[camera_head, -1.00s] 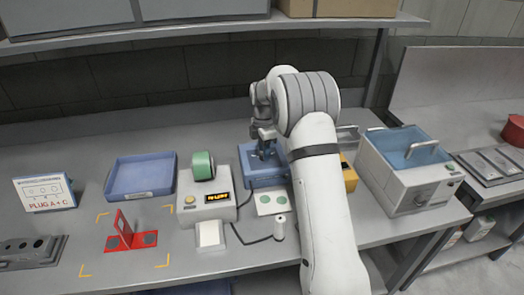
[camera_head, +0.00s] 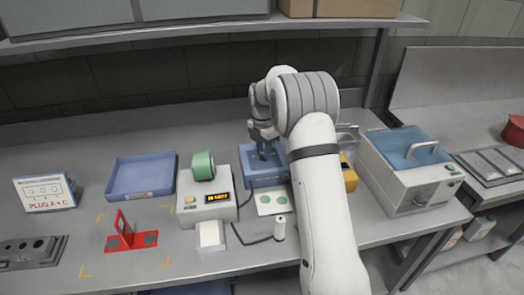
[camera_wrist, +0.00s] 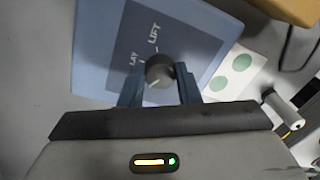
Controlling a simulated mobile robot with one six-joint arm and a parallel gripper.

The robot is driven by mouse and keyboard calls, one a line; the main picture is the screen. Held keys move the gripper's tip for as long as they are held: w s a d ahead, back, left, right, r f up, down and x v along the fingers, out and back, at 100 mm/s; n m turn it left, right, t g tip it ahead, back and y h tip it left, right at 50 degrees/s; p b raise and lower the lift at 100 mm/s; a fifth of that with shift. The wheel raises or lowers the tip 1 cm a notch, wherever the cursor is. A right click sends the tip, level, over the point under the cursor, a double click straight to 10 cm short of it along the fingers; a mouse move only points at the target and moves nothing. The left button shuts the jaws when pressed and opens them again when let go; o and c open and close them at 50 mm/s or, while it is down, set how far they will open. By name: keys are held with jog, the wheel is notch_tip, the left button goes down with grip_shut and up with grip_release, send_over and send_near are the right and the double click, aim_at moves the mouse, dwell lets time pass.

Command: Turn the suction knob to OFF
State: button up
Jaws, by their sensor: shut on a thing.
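The dark round knob (camera_wrist: 160,68) sits on the top panel of a blue box (camera_wrist: 92,60) in the wrist view. Light lettering beside it reads LIFT and what looks like LAY or LAT; I cannot make out OFF. A pale mark shows on the knob's lower-left edge. My gripper (camera_wrist: 159,82) has one blue finger on each side of the knob and is shut on it. In the head view the blue box (camera_head: 264,181) stands mid-bench, with my gripper (camera_head: 263,150) reaching down over it; the knob is hidden there.
A grey unit with a green roll (camera_head: 202,166) and an orange display (camera_head: 218,197) stands left of the box. A card with green dots (camera_head: 272,201) lies in front. A blue tray (camera_head: 141,178) is farther left; a water bath (camera_head: 405,170) stands right.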

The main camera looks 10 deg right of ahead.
aim_at(263, 152)
jog(key=o, duration=1)
jog(key=shift+r, duration=0.1)
jog(key=r, duration=0.7)
jog(key=shift+w+a+r+b, duration=0.1)
jog(key=shift+w+r+b, duration=0.1)
jog(key=shift+b, duration=0.15)
jog(key=shift+r, duration=0.15)
